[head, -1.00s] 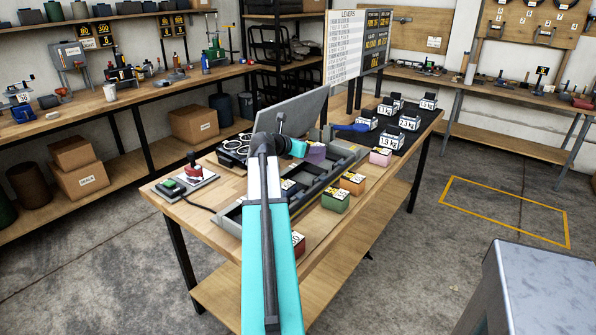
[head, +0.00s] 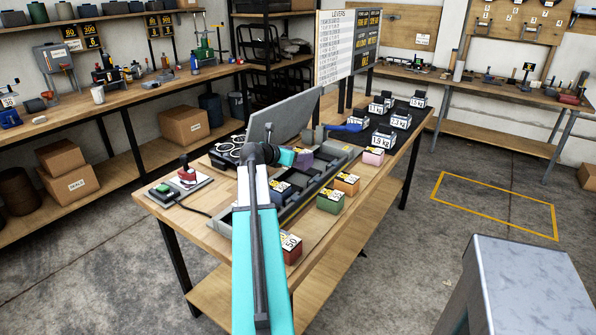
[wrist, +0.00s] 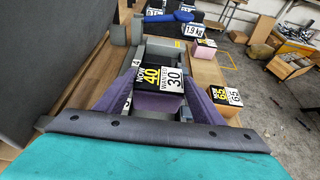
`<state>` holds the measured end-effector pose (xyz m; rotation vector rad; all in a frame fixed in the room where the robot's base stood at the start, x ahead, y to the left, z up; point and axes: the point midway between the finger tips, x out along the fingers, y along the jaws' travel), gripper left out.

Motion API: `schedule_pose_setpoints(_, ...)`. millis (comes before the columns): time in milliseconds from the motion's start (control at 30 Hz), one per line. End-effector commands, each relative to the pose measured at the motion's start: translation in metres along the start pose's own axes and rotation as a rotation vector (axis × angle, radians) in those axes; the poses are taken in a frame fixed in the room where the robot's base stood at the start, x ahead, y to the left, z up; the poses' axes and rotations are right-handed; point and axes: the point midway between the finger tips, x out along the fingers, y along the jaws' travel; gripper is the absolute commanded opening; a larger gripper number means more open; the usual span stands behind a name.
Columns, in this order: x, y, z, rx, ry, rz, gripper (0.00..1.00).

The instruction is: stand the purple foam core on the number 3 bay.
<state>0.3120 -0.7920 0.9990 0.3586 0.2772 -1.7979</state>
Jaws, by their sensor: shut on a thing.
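The purple foam core (head: 302,159) carries a black and white label reading NOW 40, WANTED 30. In the wrist view the core (wrist: 171,102) sits between the two fingers of my gripper (wrist: 163,88), which is shut on it. It is over the long grey tray (head: 331,173), but I cannot tell whether it touches it. Small number tags show at the tray's left side in the wrist view; one reads 4, and a lower tag (wrist: 127,103) is partly hidden by a finger and cannot be read surely. My arm covers part of the tray in the head view.
A blue block (head: 281,189) stands in the tray's near part. Orange (head: 346,183), green (head: 330,201), red (head: 291,249) and pink (head: 373,156) labelled blocks stand along its right side. A grey panel (head: 288,117) rises behind. Weights (head: 382,139) stand on a dark mat at the far end.

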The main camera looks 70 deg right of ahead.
Motion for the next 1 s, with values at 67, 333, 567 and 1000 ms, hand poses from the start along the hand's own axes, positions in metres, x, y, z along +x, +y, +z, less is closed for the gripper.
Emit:
schedule_pose_setpoints(67, 0.004, -0.001, -0.010, -0.003, 0.000, -0.001, 0.38)
schedule_pose_setpoints(333, 0.012, -0.001, -0.028, 0.000, -0.001, -0.001, 0.38)
schedule_pose_setpoints(567, 0.012, -0.001, -0.028, 0.000, -0.001, -0.001, 0.38)
schedule_pose_setpoints(1000, 0.024, -0.001, -0.054, -0.001, 0.000, -0.001, 0.38)
